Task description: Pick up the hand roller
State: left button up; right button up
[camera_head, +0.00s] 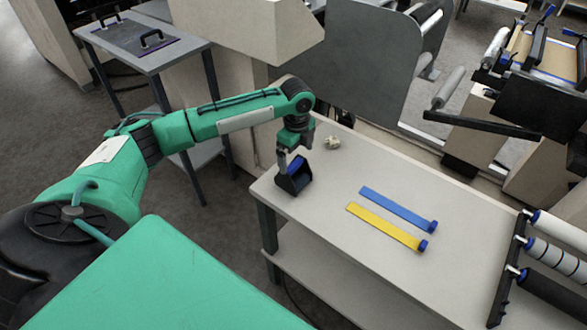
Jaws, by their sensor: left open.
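My left gripper (291,170) is open and points down over the far left end of the pale table (330,215). A dark, boxy shape with a blue part (300,175) shows right at its tip. I cannot tell how much of this is jaw and how much is a separate thing such as the hand roller, or whether they touch. A blue strip (393,208) and a yellow strip (385,226), each with a blue piece at its right end, lie flat to the right of the gripper. My right gripper is not in view.
A small crumpled beige piece (332,142) lies behind the gripper. A dark rack with several rollers (553,257) is at the table's right end. Large grey machine panels (370,65) stand behind the table. The tabletop's front middle is clear.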

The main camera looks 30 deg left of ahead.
aim_at(294, 164)
pick_arm(q)
jog(key=shift+f, duration=0.6)
jog(key=f, duration=0.1)
jog(key=f+p, duration=0.1)
jog(key=f, duration=0.2)
jog(key=shift+s+a+f, duration=0.2)
jog(key=shift+s+a, duration=0.05)
jog(key=shift+s, duration=0.15)
jog(key=shift+f, duration=0.35)
jog(key=shift+c, duration=0.4)
jog(key=c, duration=1)
